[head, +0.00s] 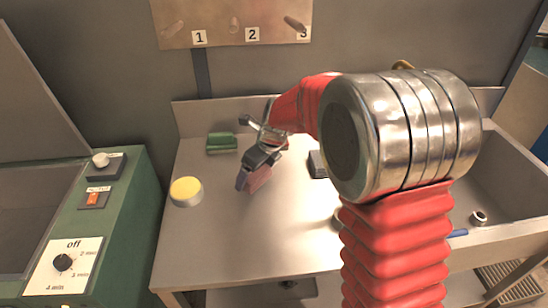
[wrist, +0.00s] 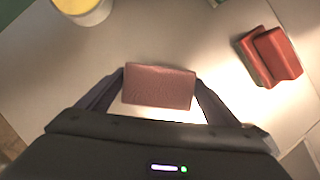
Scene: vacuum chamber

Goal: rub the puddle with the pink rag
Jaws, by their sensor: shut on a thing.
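My gripper (head: 257,177) is above the metal table, pointing down, left of the arm's big joint. It is shut on the pink rag (wrist: 159,87), a folded pink block held between both fingers in the wrist view. The rag (head: 260,178) also shows at the fingertips in the head view. I cannot tell whether it touches the table. I cannot make out the puddle for certain; a bright sheen lies on the tabletop around the rag in the wrist view, and it may be only glare.
A yellow-topped tin (head: 186,191) stands at the table's left edge. A green object (head: 221,142) lies at the back. A dark block (head: 317,164) is partly behind my arm. A red block (wrist: 270,56) lies right in the wrist view. A sink (head: 500,190) is at right.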

